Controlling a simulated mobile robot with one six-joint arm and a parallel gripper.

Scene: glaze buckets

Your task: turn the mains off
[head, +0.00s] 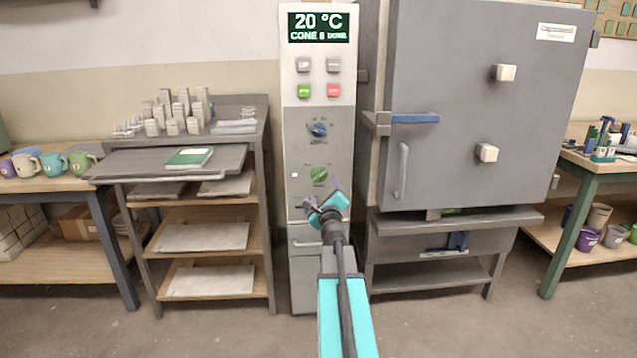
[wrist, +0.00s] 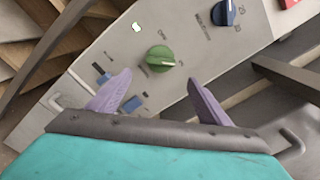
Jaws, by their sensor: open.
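The kiln's control panel (head: 300,150) stands upright in the middle of the head view. It bears a green knob (head: 319,174) with a small lit lamp (head: 295,175) to its left. The green knob also shows in the wrist view (wrist: 160,58), just beyond and between my fingertips. A blue knob (head: 319,129) sits above it. Two small blue switches (wrist: 103,80) (wrist: 133,104) lie near my left finger in the wrist view. Labels are too small to read, so I cannot tell which control is the mains. My gripper (head: 322,194) is open and empty before the panel, apparently apart from it.
The display (head: 319,27) reads 20 °C, above a green button (head: 304,90) and a red button (head: 333,90). A grey kiln (head: 460,90) with its door shut stands right. A shelf rack (head: 205,200) stands left. The floor in front is clear.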

